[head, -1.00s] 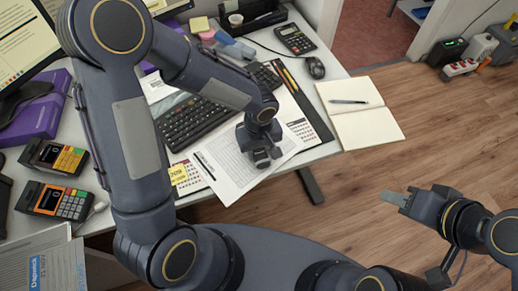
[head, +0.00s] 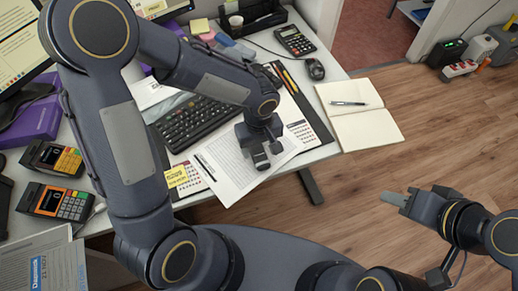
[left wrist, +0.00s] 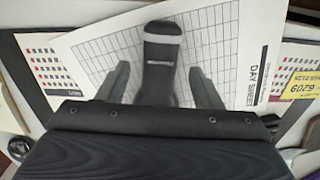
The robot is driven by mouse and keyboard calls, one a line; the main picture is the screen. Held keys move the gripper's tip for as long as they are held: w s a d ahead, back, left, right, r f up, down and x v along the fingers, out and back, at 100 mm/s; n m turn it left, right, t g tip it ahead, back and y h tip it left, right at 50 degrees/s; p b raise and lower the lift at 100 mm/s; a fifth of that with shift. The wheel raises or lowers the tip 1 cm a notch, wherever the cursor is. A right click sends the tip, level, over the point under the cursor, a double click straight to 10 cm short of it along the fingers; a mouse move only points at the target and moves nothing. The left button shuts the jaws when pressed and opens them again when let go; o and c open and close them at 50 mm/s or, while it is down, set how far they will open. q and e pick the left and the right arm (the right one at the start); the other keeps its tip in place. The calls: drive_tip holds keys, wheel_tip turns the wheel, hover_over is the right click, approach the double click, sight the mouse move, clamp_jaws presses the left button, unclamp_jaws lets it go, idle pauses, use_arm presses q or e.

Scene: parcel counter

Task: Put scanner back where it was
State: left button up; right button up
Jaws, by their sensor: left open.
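The scanner, a dark handheld device with a grey band near its end (left wrist: 162,50), lies over the printed day sheet in the left wrist view. In the head view its dark end (head: 261,160) shows below my left gripper (head: 260,150); the rest is hidden. My left gripper is open, with one finger on each side of the scanner in the left wrist view (left wrist: 160,72) and gaps visible beside it. The day sheet (head: 225,175) lies at the desk's front edge. My right gripper (head: 392,198) hangs over the floor, away from the desk; its jaw gap is not clear.
A keyboard (head: 190,125) lies behind the sheet. An open notebook (head: 360,115) and a mouse (head: 315,69) are to the right. Two card terminals (head: 52,158) (head: 52,201) stand at the left. A yellow note (head: 179,175) lies left of the sheet.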

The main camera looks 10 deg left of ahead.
sight(259, 154)
use_arm(q)
wheel_tip(259, 154, up, 9)
drive_tip(key=s+a+r+m+t+h, duration=0.2)
drive_tip(key=s+a+r, duration=0.1)
drive_tip(key=s+a, duration=0.2)
drive_tip(key=s+a+r+m+t+h, duration=0.1)
drive_tip(key=s+a+r+m+t, duration=0.2)
drive_tip(key=s, duration=0.6)
drive_tip(key=shift+s+a+r+t+h+p, duration=0.25)
drive_tip(key=shift+a+r+h+p, duration=0.35)
drive_tip(key=shift+a, duration=0.6)
drive_tip(key=shift+r, duration=0.2)
